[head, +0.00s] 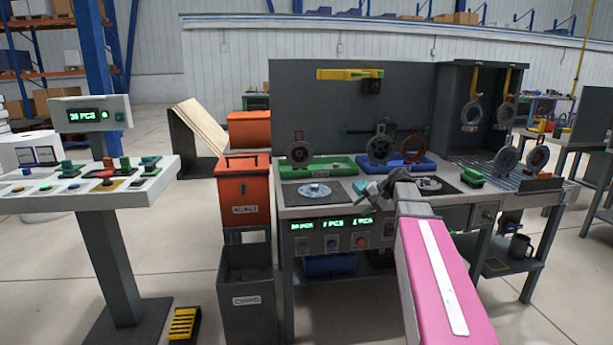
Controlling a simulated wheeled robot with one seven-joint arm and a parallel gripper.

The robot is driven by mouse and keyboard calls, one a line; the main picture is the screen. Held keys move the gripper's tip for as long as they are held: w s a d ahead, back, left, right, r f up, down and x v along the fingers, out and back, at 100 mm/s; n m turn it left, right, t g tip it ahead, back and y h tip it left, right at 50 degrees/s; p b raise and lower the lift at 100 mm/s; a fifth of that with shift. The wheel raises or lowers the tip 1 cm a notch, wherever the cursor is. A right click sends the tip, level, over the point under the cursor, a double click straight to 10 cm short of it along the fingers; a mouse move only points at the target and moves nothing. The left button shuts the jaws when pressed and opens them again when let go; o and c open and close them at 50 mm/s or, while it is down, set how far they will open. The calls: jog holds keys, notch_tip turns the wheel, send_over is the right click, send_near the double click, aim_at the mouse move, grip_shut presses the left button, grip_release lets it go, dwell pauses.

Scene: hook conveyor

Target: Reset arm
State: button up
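My arm, with a pink link, reaches up from the bottom right of the head view toward the workbench (450,200). My gripper (366,190) is small and grey in front of the bench's middle, over or near the worktop between two dark square pads. Its fingers are too small and blended with the background to tell whether they are open or shut. No held object can be made out. A disc part (314,190) lies on the left pad, to the left of my gripper. Another disc (430,184) on the right pad is partly hidden by my arm.
A green tray (316,170) and a blue tray (432,166) stand behind the pads, with ring parts at them. Rings hang in a dark cabinet (450,88) at right. An orange box (243,190), a grey bin (247,290) and a control console (90,185) stand left.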

jog(key=s+a+f+n+g+h, duration=0.2)
jog(key=s+f+h, duration=0.6)
jog(key=s+f, duration=1.4)
notch_tip(320, 180, down, 2)
jog(key=n, duration=0.2)
jog(key=shift+f+n+g+h, duration=0.25)
jog(key=shift+n+g+h, duration=0.05)
jog(key=shift+h, duration=0.1)
jog(key=shift+s, duration=0.1)
